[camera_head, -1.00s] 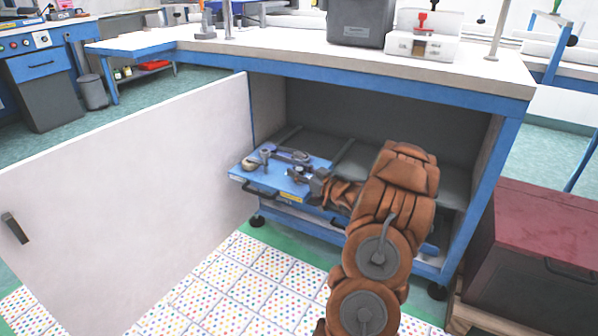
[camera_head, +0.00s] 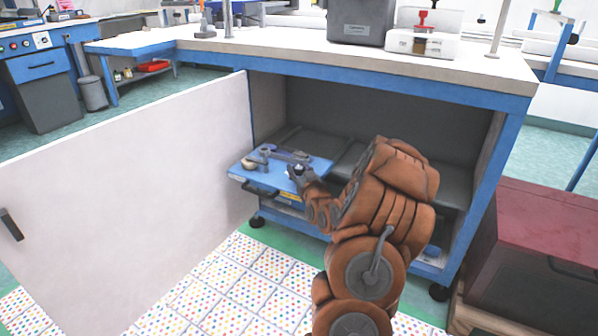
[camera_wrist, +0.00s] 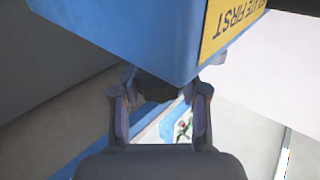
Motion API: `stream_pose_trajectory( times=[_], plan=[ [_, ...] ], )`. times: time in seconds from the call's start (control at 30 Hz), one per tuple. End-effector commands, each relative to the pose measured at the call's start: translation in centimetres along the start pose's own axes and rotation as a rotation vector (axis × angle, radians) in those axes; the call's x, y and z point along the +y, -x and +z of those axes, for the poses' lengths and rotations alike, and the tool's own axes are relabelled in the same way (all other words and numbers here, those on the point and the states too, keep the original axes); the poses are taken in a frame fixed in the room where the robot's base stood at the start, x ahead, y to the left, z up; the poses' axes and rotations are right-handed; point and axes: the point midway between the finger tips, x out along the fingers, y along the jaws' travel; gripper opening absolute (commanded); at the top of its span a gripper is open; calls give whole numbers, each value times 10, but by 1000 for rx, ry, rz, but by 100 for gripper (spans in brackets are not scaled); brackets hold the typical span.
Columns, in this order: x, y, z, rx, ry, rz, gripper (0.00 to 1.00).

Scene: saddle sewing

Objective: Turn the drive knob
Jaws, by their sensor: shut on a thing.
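A blue unit (camera_head: 240,170) with a black handle (camera_head: 260,189) sticks out of the open cabinet. Metal parts, including a round pale one (camera_head: 249,165), stand on its top. In the wrist view the blue unit (camera_wrist: 120,35) fills the top, with a yellow label (camera_wrist: 230,25) ending in "FIRST". My gripper (camera_wrist: 160,88) is shut on a dark knob-like piece (camera_wrist: 158,90) just below the unit's lower edge. Most of that piece is hidden by the fingers and the unit. In the head view my gripper (camera_head: 299,174) is at the unit's right side, and the knob cannot be made out.
The white cabinet door (camera_head: 130,200) stands wide open at left. A dark red box (camera_head: 545,240) stands at right. The dotted floor (camera_head: 240,290) in front is clear.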

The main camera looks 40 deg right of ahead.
Motion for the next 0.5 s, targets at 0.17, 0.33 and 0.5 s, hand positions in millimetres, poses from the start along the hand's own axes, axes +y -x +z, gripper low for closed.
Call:
stream_pose_trajectory(
  times=[0.17,0.33,0.5],
  plan=[
    [-4,-1,-4,-1,-1,127,9],
    [-5,-1,-4,-3,0,241,9],
    [-4,-1,-5,-2,1,343,9]
  ],
)
